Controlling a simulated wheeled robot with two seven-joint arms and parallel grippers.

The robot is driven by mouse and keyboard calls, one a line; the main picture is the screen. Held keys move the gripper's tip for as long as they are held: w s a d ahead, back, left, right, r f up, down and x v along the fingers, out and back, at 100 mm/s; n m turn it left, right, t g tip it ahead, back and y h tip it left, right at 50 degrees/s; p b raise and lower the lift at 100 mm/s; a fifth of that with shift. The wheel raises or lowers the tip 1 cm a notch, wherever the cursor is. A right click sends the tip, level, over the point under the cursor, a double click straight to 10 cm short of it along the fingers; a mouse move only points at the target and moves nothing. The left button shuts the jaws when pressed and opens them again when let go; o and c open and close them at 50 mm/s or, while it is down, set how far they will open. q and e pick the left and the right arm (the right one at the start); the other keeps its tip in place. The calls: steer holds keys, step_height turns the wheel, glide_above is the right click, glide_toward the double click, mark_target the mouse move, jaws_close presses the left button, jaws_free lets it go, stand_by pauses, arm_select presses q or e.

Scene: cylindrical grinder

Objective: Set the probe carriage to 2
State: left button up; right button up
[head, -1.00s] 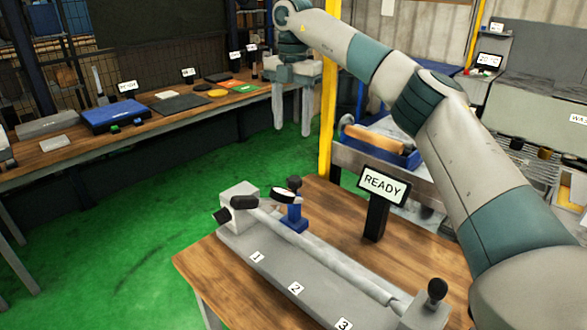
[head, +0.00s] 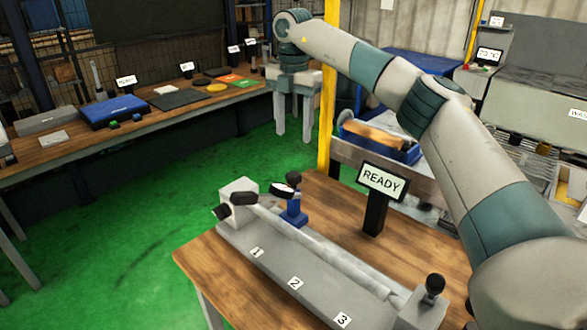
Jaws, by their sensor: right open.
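The probe carriage (head: 295,215) is a small blue block with a black knob and a round dial. It stands on the far side of the grey grinder bed (head: 268,268), near the end marked 1 (head: 257,252). The label 2 (head: 295,283) is at mid-bed and the label 3 (head: 343,320) at the near right end. My right gripper (head: 294,117) hangs with its two fingers pointing down and apart, open and empty. It is above the carriage in the picture, well beyond it and not touching it. My left gripper is not in view.
A READY sign (head: 382,181) on a black post stands on the wooden table (head: 215,270) behind the bed. A yellow post (head: 327,110) rises beside my right gripper. A long bench (head: 75,155) with trays runs along the left. Green floor lies between.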

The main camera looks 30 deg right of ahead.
mark_target(294, 174)
step_height(294, 174, down, 13)
steer(key=p, duration=0.4)
steer(key=shift+f, duration=0.2)
